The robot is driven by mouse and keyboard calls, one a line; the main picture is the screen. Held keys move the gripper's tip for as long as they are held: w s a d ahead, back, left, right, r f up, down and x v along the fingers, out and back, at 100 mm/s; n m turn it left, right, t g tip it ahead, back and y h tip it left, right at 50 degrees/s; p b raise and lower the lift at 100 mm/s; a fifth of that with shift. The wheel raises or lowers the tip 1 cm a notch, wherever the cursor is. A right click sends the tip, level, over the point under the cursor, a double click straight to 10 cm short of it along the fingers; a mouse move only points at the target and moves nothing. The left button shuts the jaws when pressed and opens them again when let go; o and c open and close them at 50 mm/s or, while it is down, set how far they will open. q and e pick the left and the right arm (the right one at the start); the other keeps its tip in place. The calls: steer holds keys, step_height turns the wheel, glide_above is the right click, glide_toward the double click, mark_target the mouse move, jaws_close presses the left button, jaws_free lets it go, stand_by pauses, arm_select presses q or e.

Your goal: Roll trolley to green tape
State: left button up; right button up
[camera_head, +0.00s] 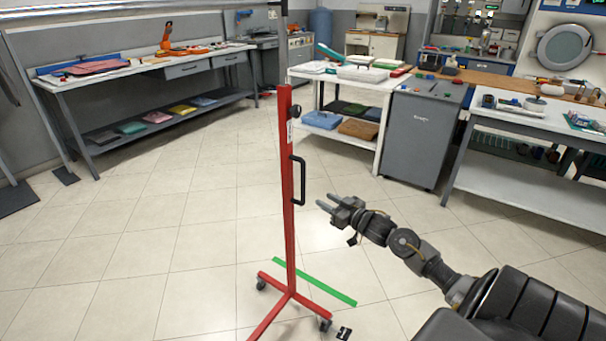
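The red trolley (288,220) stands upright on the tiled floor in the middle of the head view. It has a tall post, a black handle (299,181) on the post's right side and a base with black castors; the base's near end runs out of the picture. The green tape (330,290) lies on the floor as a strip just behind the base, and the post hides part of it. My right gripper (324,204) is open and empty, to the right of the handle and apart from it.
Floor left of the trolley is clear.

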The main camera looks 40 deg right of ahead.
step_height(320, 180, up, 5)
steer(key=w+a, duration=0.1)
steer(key=w, duration=1)
steer(key=shift+w+f+n+t+y, duration=0.2)
steer(key=shift+f+n+t+y, duration=0.1)
steer(key=shift+t+y, duration=0.1)
jaws_close()
